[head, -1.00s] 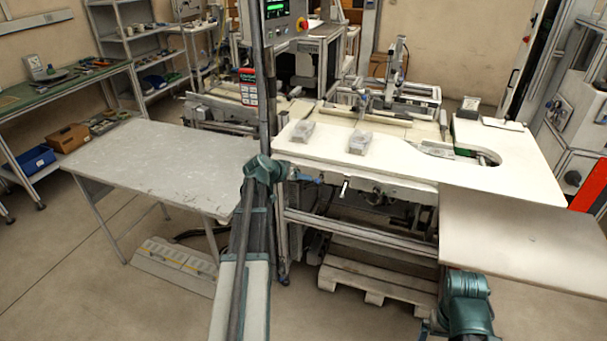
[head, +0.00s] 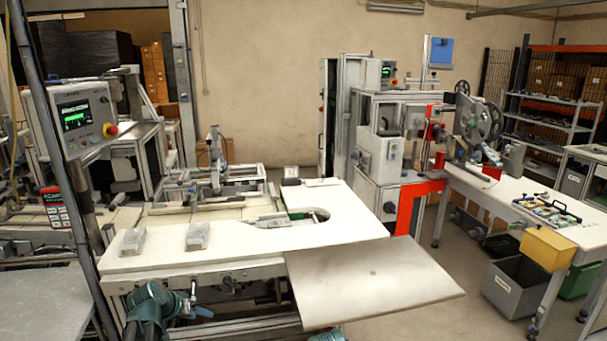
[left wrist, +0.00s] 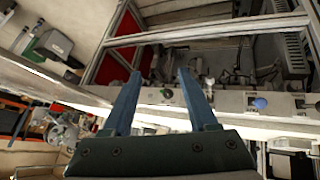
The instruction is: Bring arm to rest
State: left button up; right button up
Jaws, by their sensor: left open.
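My left arm shows as a teal link (head: 152,303) at the bottom left of the head view, in front of the white worktable's front edge. Behind the fingers lie a metal frame and a rail with knobs. Only a teal sliver (head: 326,336) of what looks like my right arm shows at the bottom edge of the head view. The right gripper is out of view.
The white worktable (head: 250,232) carries two clear packs (head: 133,241) (head: 198,236). A pale side board (head: 375,285) juts out at its front right. A reel machine (head: 478,122) and a bench with a yellow bin (head: 547,248) stand right. Open floor lies between.

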pick_arm(q)
jog(key=s+d+f+m+g, duration=0.1)
jog(key=s+d+f+g, duration=0.1)
jog(key=s+d, duration=0.45)
jog(key=s+d+f+m+g, duration=0.1)
jog(key=s+d+g, duration=0.15)
jog(key=d, duration=0.75)
jog(key=s+d+m+g+y, duration=0.1)
jog(key=s+d+y, duration=0.1)
jog(key=s+d, duration=0.2)
jog(key=s+d+f+m+g+y, duration=0.1)
jog(key=s+d, duration=0.4)
jog(key=s, duration=0.6)
jog(key=shift+f+g+y, duration=0.25)
jog(key=shift+g+y, duration=0.2)
jog(key=shift+y, duration=0.25)
jog(key=shift+d, duration=0.1)
